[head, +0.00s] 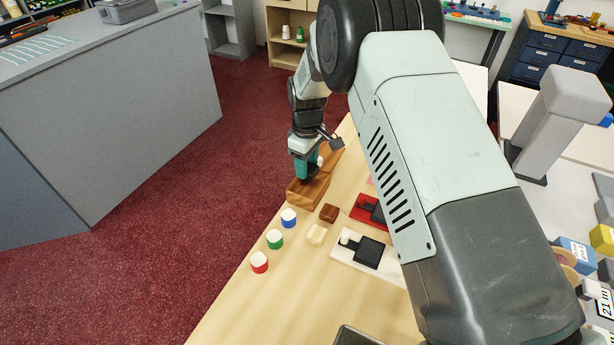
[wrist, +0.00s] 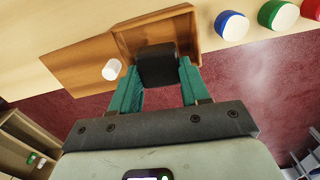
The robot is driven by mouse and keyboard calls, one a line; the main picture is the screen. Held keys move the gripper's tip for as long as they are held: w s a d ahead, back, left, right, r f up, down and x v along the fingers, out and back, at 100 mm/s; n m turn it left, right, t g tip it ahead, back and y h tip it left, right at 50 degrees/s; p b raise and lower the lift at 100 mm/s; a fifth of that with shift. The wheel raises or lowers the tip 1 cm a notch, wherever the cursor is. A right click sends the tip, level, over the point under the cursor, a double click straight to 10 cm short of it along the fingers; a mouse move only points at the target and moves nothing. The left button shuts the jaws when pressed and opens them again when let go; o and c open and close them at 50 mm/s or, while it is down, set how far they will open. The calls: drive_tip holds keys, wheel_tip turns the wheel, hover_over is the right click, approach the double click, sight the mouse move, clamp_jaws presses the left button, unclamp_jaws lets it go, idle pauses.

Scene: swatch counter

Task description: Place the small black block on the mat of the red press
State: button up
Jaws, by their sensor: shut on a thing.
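My gripper (wrist: 158,82) is shut on the small black block (wrist: 157,64), which sits between its teal fingers in the wrist view. In the head view my gripper (head: 306,172) is at the wooden tray (head: 306,196), on the far left edge of the table. The block is over or inside a tray compartment; whether it touches the floor I cannot tell. The red press (head: 366,212) stands on the table to the right of and nearer than the tray. My arm hides part of it, and its mat is only partly seen.
A white press with a black pad (head: 369,251) stands nearer than the red one. A dark brown block (head: 329,212) and a cream block (head: 316,234) lie beside them. Blue, green (head: 275,239) and red pots line the left edge. A white piece (wrist: 111,69) is at the tray.

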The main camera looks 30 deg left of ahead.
wheel_tip(320, 180, up, 2)
drive_tip(key=shift+r, duration=0.1)
drive_tip(key=shift+w+d+r, duration=0.1)
drive_tip(key=shift+d+r, duration=0.05)
drive_tip(key=shift+d, duration=0.05)
drive_tip(key=w+d+r+m, duration=0.1)
drive_tip(key=w+d+m, duration=0.25)
drive_tip(key=d, duration=0.75)
drive_tip(key=r+m, duration=0.1)
drive_tip(key=m, duration=0.3)
hover_over(377, 207)
drive_tip(key=d, duration=0.1)
drive_tip(key=shift+m, duration=0.25)
drive_tip(key=f, duration=0.2)
drive_tip(key=d+f, duration=0.1)
drive_tip(key=f, duration=0.2)
drive_tip(key=shift+f, duration=2.45)
drive_tip(key=shift+f, duration=0.1)
drive_tip(key=o, duration=1)
drive_tip(key=shift+o, duration=0.2)
